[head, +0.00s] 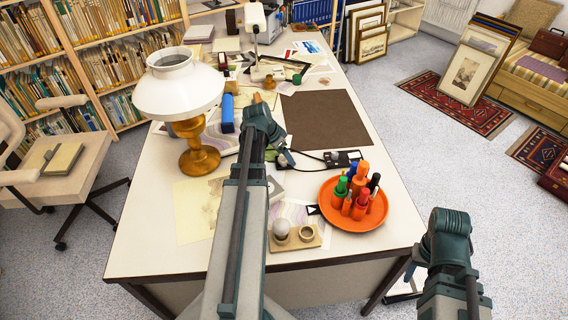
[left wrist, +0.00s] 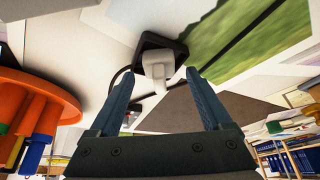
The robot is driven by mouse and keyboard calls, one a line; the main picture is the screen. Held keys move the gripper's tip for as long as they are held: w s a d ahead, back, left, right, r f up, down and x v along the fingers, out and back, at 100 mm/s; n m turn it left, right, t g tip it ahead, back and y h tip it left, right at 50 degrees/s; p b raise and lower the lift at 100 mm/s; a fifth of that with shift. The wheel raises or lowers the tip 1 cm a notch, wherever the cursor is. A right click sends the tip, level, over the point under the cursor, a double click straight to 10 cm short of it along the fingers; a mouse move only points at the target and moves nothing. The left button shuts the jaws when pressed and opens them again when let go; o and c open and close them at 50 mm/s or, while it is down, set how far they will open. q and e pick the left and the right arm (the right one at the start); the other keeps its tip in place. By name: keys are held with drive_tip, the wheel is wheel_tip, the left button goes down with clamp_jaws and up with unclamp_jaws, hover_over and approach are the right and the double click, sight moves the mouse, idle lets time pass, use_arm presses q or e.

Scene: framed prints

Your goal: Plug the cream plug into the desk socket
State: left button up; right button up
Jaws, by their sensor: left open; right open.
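My left gripper (left wrist: 158,76) is open, with its two fingers on either side of a pale cream-white plug (left wrist: 157,64). The plug is in front of a black square piece (left wrist: 147,44) on the desk; I cannot tell whether it is seated in it. In the head view my left gripper (head: 285,158) is low over the desk, mostly behind its own arm. A black block with a white part (head: 348,157) lies to its right, with a dark cable between them. My right gripper (head: 410,272) is open and empty at the desk's front right corner.
An orange tray (head: 335,216) of pens stands right of my left arm. A brass lamp (head: 196,146) stands left, and a brown mat (head: 325,115) lies farther back. Bare desk shows at front right.

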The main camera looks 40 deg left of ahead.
use_arm(q)
clamp_jaws()
idle(0.4)
drive_tip(key=shift+r, duration=0.15)
use_arm(e)
drive_tip(key=shift+r, duration=0.15)
